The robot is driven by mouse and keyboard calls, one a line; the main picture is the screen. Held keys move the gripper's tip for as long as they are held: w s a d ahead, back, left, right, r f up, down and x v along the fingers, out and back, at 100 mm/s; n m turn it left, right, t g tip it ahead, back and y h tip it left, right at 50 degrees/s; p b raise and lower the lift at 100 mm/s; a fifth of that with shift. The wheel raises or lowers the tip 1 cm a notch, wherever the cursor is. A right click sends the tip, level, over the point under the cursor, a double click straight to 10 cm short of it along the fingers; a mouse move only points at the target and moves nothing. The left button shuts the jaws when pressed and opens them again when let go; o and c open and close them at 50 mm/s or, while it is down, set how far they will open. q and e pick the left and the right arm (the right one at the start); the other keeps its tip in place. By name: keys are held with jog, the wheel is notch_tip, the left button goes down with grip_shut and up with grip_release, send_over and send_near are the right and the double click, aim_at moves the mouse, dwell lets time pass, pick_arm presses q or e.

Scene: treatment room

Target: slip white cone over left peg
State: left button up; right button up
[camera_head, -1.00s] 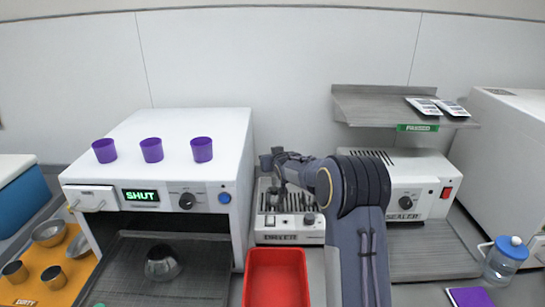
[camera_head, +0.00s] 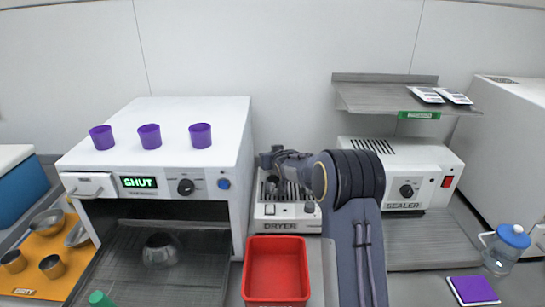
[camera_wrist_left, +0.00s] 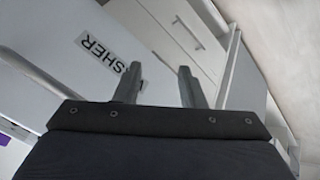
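No white cone can be made out in either view, and no peg shows clearly. The dryer (camera_head: 285,225) stands at the back centre, with a dark slatted top partly covered by my right arm. My right gripper (camera_head: 271,168) is over the dryer's top at its left side; it is small and dark, and its fingers and anything between them cannot be made out. My left gripper (camera_wrist_left: 157,85) shows in the left wrist view with its two fingers apart and nothing between them, facing a white cabinet lettered "SHER". It is not seen in the head view.
A red bin (camera_head: 277,240) stands in front of the dryer. The white washer (camera_head: 235,150), showing "SHUT", carries purple cups (camera_head: 150,136). A metal bowl (camera_head: 160,252) is on its tray. An orange mat (camera_head: 35,282) holds metal ware. The sealer (camera_head: 432,163) stands right, under a shelf (camera_head: 385,97).

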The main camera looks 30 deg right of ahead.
jog(key=shift+b, duration=0.65)
dwell(0.8)
jog(key=shift+f+b, duration=0.6)
jog(key=shift+b, duration=0.05)
jog(key=o, duration=0.7)
jog(key=shift+c, duration=0.2)
jog(key=shift+s+a+r+b, duration=0.25)
jog(key=shift+s+b, duration=0.1)
jog(key=shift+s, duration=0.2)
jog(key=shift+b+v, duration=0.75)
jog(key=shift+v, duration=2.65)
jog(key=shift+s+a+r, duration=0.15)
jog(key=shift+s+r, duration=0.25)
jog(key=shift+s, duration=0.2)
jog(key=shift+v, duration=0.75)
